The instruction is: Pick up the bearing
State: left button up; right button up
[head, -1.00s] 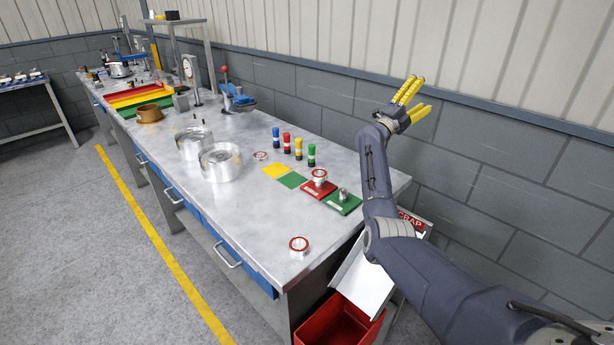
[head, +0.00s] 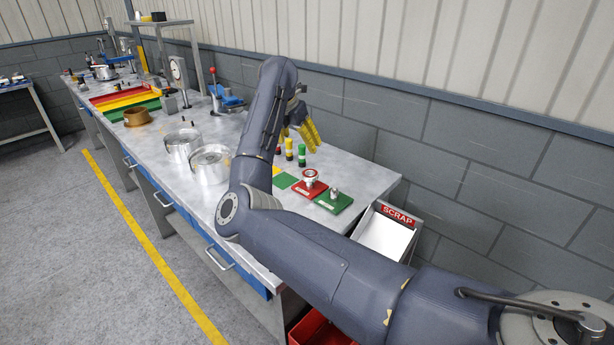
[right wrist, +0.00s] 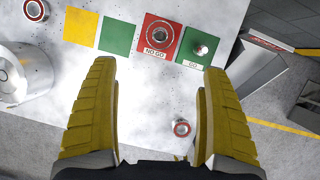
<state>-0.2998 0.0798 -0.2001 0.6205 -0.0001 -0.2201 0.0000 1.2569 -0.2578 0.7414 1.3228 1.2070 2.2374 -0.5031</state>
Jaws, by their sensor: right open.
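A bearing, a silver ring with a red band, lies on the table near its edge in the right wrist view (right wrist: 181,128); my arm hides it in the head view. Another such ring (right wrist: 35,10) lies at the upper left of the wrist view. My right gripper (head: 308,138) is raised over the table by the coloured bottles. Its yellow fingers are open and empty in the wrist view (right wrist: 158,72). My left gripper is not in view.
A green GO plate (head: 334,202) with a metal peg stands beside the red one. A scrap chute (head: 388,228) is at the table's end and a red bin (head: 320,328) below. Large silver cylinders (head: 210,165) and bottles (head: 301,155) stand on the table.

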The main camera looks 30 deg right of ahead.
aim_at(310, 175)
jog(key=x, duration=1.7)
jog(key=shift+w+d+r, duration=0.1)
jog(key=shift+c, duration=0.2)
jog(key=c, duration=1.7)
jog(key=shift+r, duration=0.1)
